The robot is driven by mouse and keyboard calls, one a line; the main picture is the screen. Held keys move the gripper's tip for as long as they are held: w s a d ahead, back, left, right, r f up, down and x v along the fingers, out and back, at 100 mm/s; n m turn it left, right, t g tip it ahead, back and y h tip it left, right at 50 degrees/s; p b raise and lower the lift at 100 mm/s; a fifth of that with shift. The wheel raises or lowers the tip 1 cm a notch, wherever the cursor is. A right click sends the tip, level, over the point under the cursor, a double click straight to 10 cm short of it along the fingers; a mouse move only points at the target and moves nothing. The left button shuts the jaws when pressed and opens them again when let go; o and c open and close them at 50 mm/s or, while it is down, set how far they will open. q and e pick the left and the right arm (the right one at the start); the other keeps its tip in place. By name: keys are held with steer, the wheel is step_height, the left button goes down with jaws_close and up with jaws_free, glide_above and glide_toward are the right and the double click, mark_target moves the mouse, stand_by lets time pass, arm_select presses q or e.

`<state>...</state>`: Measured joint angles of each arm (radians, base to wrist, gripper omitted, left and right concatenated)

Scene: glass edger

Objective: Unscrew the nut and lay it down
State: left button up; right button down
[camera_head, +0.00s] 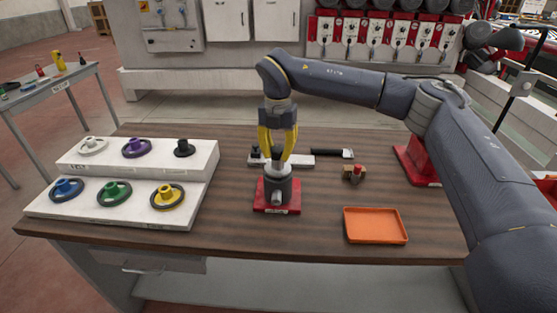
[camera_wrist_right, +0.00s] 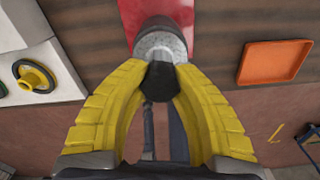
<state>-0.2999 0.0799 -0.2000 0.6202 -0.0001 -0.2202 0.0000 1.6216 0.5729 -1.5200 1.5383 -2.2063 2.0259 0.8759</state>
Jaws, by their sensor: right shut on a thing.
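My right gripper (camera_head: 277,155) points down over a grey cylindrical spindle (camera_head: 278,190) that stands upright on a red base plate (camera_head: 262,209). Its yellow fingers are closed around a dark nut (camera_wrist_right: 160,80) at the top of the spindle. In the right wrist view the dark nut sits between the fingertips, right against the grey metal spindle top (camera_wrist_right: 160,45). I cannot tell whether the thread is still engaged. An empty orange tray (camera_head: 375,226) lies on the table to the right of the spindle; it also shows in the right wrist view (camera_wrist_right: 272,62). My left gripper is not in view.
A white two-step rack (camera_head: 125,208) with several coloured flanged wheels stands at the left. Behind the spindle lies a black-handled tool (camera_head: 331,153). A small brown block with a red top (camera_head: 355,173) sits behind the tray. Bare wood (camera_head: 325,205) lies between spindle and tray.

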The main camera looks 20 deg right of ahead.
steer(key=n, duration=1.4)
steer(key=shift+r+n, duration=0.1)
steer(key=shift+n, duration=0.2)
steer(key=n, duration=0.5)
steer(key=shift+n, duration=0.3)
steer(key=n, duration=0.5)
steer(key=c, duration=1)
jaws_free()
steer(key=shift+c, duration=0.2)
